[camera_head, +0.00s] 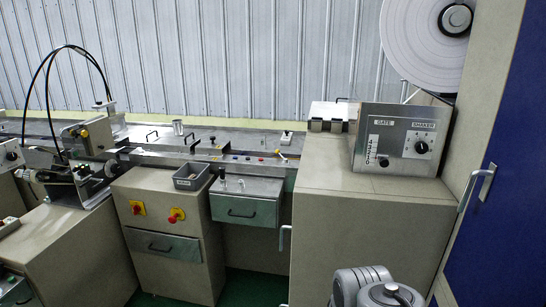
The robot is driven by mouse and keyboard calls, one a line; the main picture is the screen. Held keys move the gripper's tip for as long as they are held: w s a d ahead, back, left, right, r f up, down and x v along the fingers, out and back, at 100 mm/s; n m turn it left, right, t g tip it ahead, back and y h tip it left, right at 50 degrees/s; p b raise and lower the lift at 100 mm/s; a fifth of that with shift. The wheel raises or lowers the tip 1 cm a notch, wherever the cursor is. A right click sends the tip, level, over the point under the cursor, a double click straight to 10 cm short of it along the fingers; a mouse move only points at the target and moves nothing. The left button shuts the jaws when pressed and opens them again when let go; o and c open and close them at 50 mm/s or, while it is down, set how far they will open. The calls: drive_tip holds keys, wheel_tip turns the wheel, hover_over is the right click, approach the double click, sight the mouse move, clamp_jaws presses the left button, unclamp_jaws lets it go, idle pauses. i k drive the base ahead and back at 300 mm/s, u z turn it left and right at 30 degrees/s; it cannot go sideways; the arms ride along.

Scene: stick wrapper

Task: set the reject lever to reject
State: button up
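No part in view is legibly marked as the reject lever, so I cannot tell which one it is. Two small upright metal pins or levers (222,174) stand on top of the drawer unit (245,206) in the middle. A small white block with a dark knob or toggle (286,138) sits on the conveyor deck farther back. Grey rounded links of my own arm show at the bottom right edge. My gripper is not in view.
A control box (405,140) labelled GATE and SHAKER stands on the beige cabinet (375,205) at right. A blue door (515,150) bounds the right side. A little green floor shows below.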

sight(278, 151)
drive_tip(key=u, duration=0.8)
drive_tip(key=i, duration=0.75)
drive_tip(key=u, duration=1)
drive_tip(key=i, duration=0.9)
drive_tip(key=z, duration=0.4)
drive_tip(key=i, duration=0.7)
drive_tip(key=z, duration=1)
drive_tip(key=i, duration=0.3)
drive_tip(key=z, duration=0.3)
